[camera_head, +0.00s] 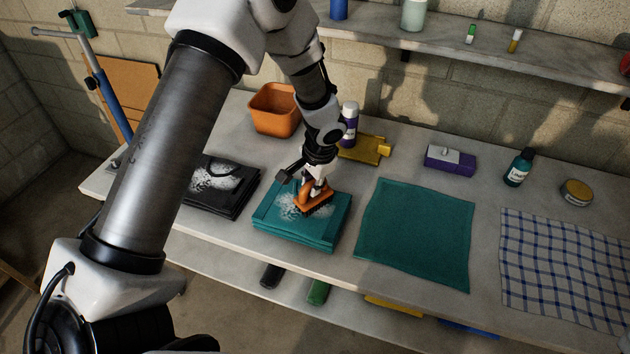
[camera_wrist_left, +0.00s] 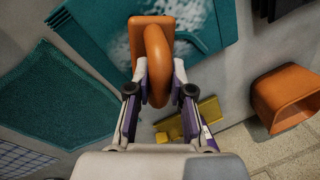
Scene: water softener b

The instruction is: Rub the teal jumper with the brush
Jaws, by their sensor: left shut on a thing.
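The folded teal jumper (camera_head: 290,234) lies on the bench in the middle of the head view, with white powdery patches on its top. It also shows at the top of the left wrist view (camera_wrist_left: 95,28). My left gripper (camera_head: 318,180) is above the jumper, shut on the orange handle of the brush (camera_head: 318,203). In the left wrist view the brush (camera_wrist_left: 153,50) sits between my left fingers (camera_wrist_left: 158,80). The brush's bristle side faces down on or just over the jumper; exact contact is hidden. My right gripper is not in view.
A black folded garment (camera_head: 225,196) with white powder lies left of the jumper. A flat teal cloth (camera_head: 415,232) and a checked cloth (camera_head: 565,265) lie right. Behind stand an orange tub (camera_head: 274,112), a yellow object (camera_head: 366,149) and a purple box (camera_head: 450,164).

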